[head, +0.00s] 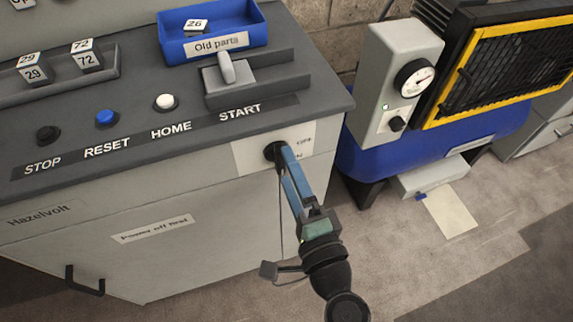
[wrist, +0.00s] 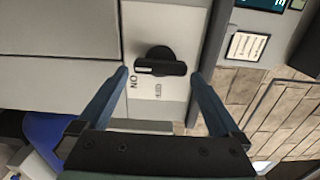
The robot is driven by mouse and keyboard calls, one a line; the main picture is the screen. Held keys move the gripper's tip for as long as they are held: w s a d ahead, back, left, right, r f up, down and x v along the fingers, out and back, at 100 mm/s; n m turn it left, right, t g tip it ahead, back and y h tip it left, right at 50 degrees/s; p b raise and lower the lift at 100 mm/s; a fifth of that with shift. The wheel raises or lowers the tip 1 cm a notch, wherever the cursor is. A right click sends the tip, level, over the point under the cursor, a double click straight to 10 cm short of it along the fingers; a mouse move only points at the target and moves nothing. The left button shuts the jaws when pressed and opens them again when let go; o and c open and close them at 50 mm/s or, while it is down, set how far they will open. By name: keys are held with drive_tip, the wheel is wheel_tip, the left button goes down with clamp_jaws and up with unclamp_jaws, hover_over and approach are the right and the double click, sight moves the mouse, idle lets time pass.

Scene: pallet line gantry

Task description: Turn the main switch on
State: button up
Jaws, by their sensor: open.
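The main switch is a black rotary knob (wrist: 160,60) on a pale plate (wrist: 190,25) on the cabinet front. In the wrist view its bar lies crosswise, with a white mark near its left end. An ON label sits just below that end, and a second small label, hard to read, lies below the bar. My gripper (wrist: 160,74) is open, one blue finger beyond each end of the bar, with gaps on both sides. In the head view, my gripper (head: 281,158) reaches the knob and partly hides it.
The cabinet top (head: 120,130) carries STOP, RESET and HOME buttons, a START lever (head: 227,70) and a blue old-parts bin (head: 215,35). To the right stand a gauge box (head: 400,80) and a blue tank (head: 430,150). The floor in front is mostly clear.

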drive_tip(key=b+v, duration=0.1)
drive_tip(key=v, duration=0.9)
drive_tip(key=shift+s, duration=0.4)
drive_tip(key=shift+w, duration=0.1)
drive_tip(key=w+a+r+n+t, duration=0.2)
drive_tip(key=w+r+n, duration=0.4)
drive_tip(key=r, duration=0.6)
drive_tip(key=w+a+r+n+t, duration=0.1)
drive_tip(key=w+r+n, duration=0.55)
drive_tip(key=r, duration=0.55)
drive_tip(key=s+r+n+t+h+p, duration=0.1)
drive_tip(key=r+p, duration=0.9)
drive_tip(key=r, duration=1.1)
drive_tip(key=s+a+r+n+t+h+p, duration=0.1)
drive_tip(key=s+r+t+h+p, duration=0.3)
drive_tip(key=r+p, duration=0.6)
wheel_tip(320, 180, up, 12)
drive_tip(key=shift+s+a+r+t+h, duration=0.25)
drive_tip(key=shift+s+a+t+h, duration=0.05)
drive_tip(key=shift+s+t, duration=0.8)
